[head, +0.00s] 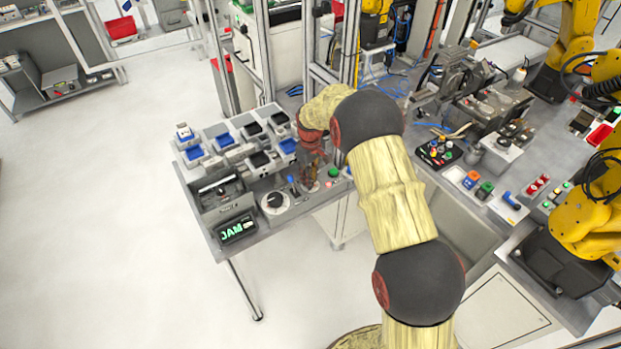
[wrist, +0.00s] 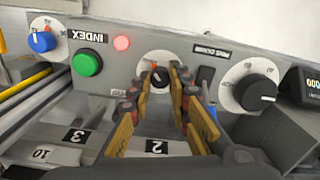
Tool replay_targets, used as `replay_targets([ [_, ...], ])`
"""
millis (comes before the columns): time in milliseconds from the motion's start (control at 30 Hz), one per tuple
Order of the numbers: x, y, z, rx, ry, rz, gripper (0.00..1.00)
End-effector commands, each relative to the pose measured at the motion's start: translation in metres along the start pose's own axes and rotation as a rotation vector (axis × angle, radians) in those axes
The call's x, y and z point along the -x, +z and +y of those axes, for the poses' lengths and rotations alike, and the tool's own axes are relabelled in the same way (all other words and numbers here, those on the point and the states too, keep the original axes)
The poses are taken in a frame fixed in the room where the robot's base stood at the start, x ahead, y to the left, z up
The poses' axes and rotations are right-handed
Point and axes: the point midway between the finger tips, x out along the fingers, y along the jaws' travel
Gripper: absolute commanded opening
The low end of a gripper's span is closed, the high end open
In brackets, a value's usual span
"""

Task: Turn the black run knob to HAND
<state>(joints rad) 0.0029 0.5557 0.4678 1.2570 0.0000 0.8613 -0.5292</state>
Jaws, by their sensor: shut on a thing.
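In the wrist view, a small black knob (wrist: 158,75) sits on a round white dial on the grey panel (wrist: 205,47). My gripper (wrist: 164,80) has its two orange-brown fingers closed around this knob, one on each side. The fingers hide part of the knob and dial, and the dial's lettering is too small to read, so I cannot tell its setting. In the head view my gripper (head: 311,176) is at the panel at the bench's front edge, and the knob is hidden there.
A larger black knob (wrist: 258,92) on a white dial is at right. A green button (wrist: 87,63), a lit red lamp (wrist: 122,43) and a blue knob (wrist: 42,41) are at left. In the head view, a JAM display (head: 237,230) and small bins (head: 220,133) are on the bench.

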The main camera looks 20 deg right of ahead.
Motion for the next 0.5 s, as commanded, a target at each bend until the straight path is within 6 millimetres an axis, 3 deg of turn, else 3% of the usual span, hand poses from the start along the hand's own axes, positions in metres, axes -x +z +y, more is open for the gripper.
replay_targets([
  [133, 0.0017, -0.0016, 0.0003, 0.000, 0.002, 0.004, 0.00],
  [167, 0.0017, -0.0016, 0.0003, 0.000, 0.002, 0.004, 0.19],
  [500, 0.0006, -0.0005, 0.0001, 0.000, 0.001, 0.001, 0.37],
])
